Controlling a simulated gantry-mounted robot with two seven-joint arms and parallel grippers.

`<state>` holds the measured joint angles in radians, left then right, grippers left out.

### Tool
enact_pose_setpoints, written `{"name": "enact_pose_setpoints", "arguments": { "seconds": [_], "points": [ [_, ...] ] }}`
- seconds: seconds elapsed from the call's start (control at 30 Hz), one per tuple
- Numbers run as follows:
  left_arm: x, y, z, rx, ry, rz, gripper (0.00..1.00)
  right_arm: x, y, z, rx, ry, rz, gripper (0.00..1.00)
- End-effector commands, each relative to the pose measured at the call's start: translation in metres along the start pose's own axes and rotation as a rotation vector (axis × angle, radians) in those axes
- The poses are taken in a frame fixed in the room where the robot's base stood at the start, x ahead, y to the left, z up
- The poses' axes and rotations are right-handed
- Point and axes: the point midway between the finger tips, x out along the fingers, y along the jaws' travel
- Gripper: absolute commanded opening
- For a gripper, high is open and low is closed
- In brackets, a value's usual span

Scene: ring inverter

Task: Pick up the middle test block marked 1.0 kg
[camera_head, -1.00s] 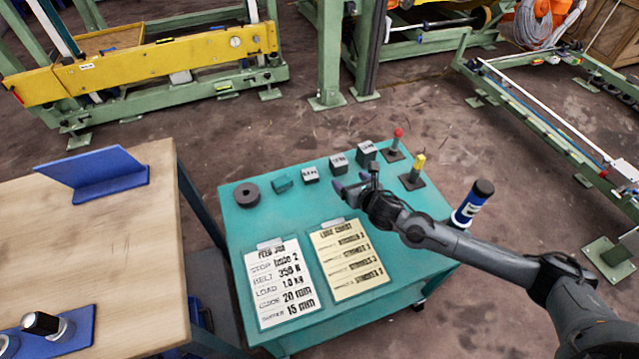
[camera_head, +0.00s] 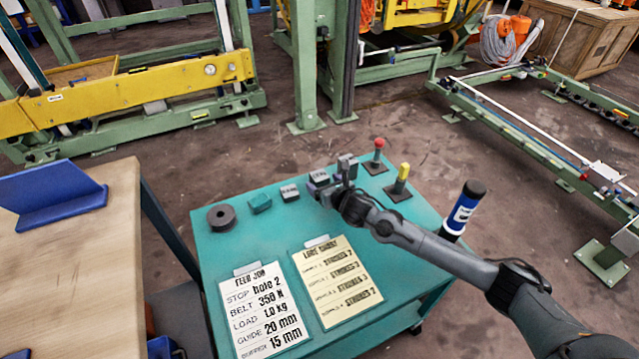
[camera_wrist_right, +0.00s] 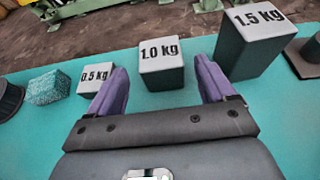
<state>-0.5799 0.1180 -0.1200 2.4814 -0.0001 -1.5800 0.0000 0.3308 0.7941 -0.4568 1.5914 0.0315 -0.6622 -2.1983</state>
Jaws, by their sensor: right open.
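The middle test block, marked 1.0 kg (camera_wrist_right: 161,67), is a grey block standing upright on the teal cart top. In the head view the block (camera_head: 319,177) is partly hidden by my right gripper (camera_head: 329,187). In the right wrist view my right gripper (camera_wrist_right: 162,82) is open, with its purple fingers to the left and right of the block. I cannot tell how far the fingers reach along its sides. The 0.5 kg block (camera_wrist_right: 95,78) is just left of the left finger, and the taller 1.5 kg block (camera_wrist_right: 248,43) is close to the right finger.
A wooden table (camera_head: 80,270) stands left.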

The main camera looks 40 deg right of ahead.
Motion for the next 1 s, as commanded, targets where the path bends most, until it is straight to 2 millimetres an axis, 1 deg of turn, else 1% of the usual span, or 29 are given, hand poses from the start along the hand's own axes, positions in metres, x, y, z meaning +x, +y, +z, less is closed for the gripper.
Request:
{"name": "enact_pose_setpoints", "arguments": {
  "seconds": [0.03, 0.1, 0.3, 0.43, 0.67, 1.0],
  "points": [
    [0.009, 0.000, 0.003, 0.002, 0.000, -0.002, 0.43, 0.008, -0.001, -0.004, 0.003, -0.001, -0.001, 0.83],
    [0.016, -0.001, 0.005, 0.005, -0.001, -0.004, 0.43, 0.017, -0.001, -0.004, 0.004, -0.002, 0.000, 0.83],
    [0.029, -0.001, 0.010, 0.008, -0.004, -0.006, 0.43, 0.039, -0.003, -0.002, 0.003, -0.002, -0.001, 0.83],
    [0.031, -0.001, 0.011, 0.007, -0.003, -0.006, 0.43, 0.045, -0.002, -0.001, 0.001, -0.001, 0.000, 0.83],
    [0.030, 0.000, 0.010, 0.004, -0.003, -0.003, 0.43, 0.045, -0.003, 0.000, 0.000, 0.000, 0.000, 0.83],
    [0.030, 0.002, 0.010, -0.005, -0.001, 0.004, 0.43, 0.045, -0.003, -0.001, 0.000, 0.000, 0.000, 0.31]
  ]
}}
